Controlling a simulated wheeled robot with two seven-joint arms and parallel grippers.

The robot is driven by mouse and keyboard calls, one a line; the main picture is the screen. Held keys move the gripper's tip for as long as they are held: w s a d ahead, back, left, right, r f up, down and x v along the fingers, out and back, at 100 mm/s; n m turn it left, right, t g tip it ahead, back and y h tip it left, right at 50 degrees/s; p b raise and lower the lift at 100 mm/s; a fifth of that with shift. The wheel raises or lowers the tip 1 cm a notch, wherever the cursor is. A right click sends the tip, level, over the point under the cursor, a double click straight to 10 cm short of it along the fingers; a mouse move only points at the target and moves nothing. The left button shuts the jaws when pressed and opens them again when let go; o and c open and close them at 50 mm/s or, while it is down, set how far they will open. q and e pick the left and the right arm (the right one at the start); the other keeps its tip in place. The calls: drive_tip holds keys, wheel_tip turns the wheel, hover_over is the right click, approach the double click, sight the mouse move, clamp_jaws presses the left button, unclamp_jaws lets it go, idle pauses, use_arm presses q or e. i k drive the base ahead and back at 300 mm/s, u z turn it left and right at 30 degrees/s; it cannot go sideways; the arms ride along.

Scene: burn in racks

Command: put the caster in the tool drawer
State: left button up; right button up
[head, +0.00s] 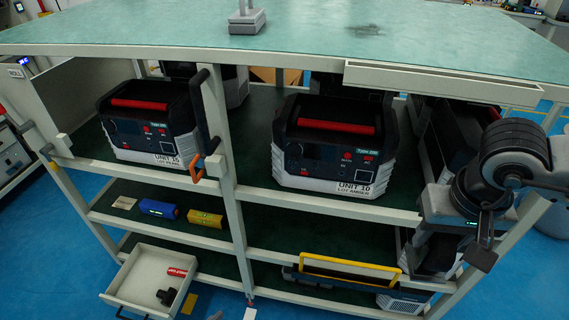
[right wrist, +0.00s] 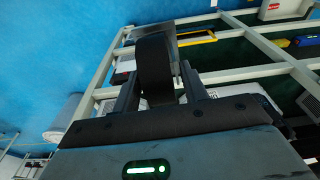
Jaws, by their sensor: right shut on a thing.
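The open white tool drawer (head: 148,264) sticks out at the lower left of the rack in the head view. It holds a red item (head: 177,272) and a small black item (head: 167,297). My right gripper (right wrist: 158,88) is shut on a dark, rounded thing (right wrist: 154,66) with a flat grey plate at its far end, which looks like the caster. In the head view my right arm is at the right edge, and a dark flat piece (head: 482,259) hangs below it, in front of the rack's right end. My left gripper is not in view.
Two black-and-white units (head: 151,125) (head: 335,148) stand on the upper shelf. Blue and yellow blocks (head: 205,218) lie on the middle shelf. A yellow-framed panel (head: 345,270) is on the low shelf. Rack posts (head: 228,170) separate the bays. Blue floor is clear at the lower right.

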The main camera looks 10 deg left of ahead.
sight(140, 294)
drive_tip(key=z, duration=1.55)
drive_tip(key=k, duration=1.7)
drive_tip(key=u, duration=2.55)
drive_tip(key=i, duration=0.5)
